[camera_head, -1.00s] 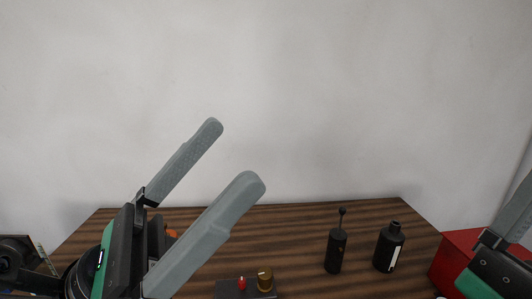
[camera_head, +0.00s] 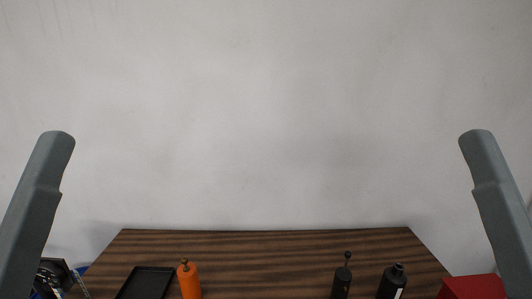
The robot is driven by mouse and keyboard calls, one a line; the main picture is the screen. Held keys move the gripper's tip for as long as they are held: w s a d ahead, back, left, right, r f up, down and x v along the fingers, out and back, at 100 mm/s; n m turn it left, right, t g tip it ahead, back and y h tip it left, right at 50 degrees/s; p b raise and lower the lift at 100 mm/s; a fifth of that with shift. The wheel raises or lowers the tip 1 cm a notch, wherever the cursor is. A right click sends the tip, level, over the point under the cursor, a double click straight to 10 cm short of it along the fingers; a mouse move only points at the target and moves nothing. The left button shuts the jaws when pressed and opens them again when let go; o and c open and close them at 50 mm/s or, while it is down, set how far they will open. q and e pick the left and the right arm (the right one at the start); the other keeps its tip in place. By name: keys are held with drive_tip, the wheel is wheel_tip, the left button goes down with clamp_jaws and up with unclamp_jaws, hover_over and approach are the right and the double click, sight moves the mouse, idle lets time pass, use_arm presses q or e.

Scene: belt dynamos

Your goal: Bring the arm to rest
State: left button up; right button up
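Nothing is seen held at either visible finger.
The brown wooden table (camera_head: 270,250) fills the bottom. On it are a black tray (camera_head: 143,286), an orange bottle (camera_head: 190,282), a black thin-necked bottle (camera_head: 342,284) and a black capped bottle (camera_head: 391,284). A red box (camera_head: 470,288) is at bottom right. The table's middle looks clear.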

wheel_tip(320, 180, up, 23)
drive_tip(key=p, duration=1.9)
drive_tip(key=shift+r+y, duration=0.15)
drive_tip(key=shift+y, duration=0.15)
